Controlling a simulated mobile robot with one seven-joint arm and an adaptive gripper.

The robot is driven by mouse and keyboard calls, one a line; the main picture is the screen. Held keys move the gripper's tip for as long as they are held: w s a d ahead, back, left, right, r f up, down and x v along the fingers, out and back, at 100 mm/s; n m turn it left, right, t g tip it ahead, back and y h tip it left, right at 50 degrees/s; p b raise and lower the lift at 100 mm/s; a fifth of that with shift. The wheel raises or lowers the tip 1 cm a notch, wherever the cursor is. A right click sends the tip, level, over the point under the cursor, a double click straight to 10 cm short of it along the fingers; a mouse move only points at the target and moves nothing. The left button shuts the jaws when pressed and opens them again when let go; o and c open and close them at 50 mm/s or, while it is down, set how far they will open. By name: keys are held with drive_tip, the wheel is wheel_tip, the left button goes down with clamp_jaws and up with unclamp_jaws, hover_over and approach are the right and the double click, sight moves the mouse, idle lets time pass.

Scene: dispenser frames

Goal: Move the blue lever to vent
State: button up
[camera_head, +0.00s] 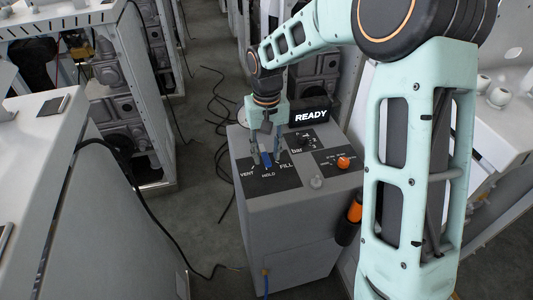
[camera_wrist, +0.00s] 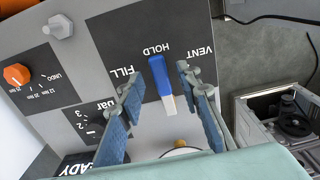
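The blue lever (camera_wrist: 160,76) is on the dark panel marked FILL, HOLD and VENT, which appears upside down in the wrist view. Its blue end points at HOLD, between FILL at the left and VENT at the right. In the head view the blue lever (camera_head: 267,159) shows small between the fingers. My gripper (camera_wrist: 157,86) is open, with one finger on each side of the lever and a visible gap on both sides. In the head view my gripper (camera_head: 266,157) is over the top of the grey dispenser box (camera_head: 290,230).
A READY display (camera_head: 311,117) stands at the back of the box. An orange knob (camera_head: 343,162), a bar dial (camera_head: 303,141) and a grey knob (camera_head: 316,182) are to the right of the lever. Cables (camera_head: 225,110) lie on the floor behind.

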drive_tip(key=shift+f, duration=0.25)
clamp_jaws()
idle(0.3)
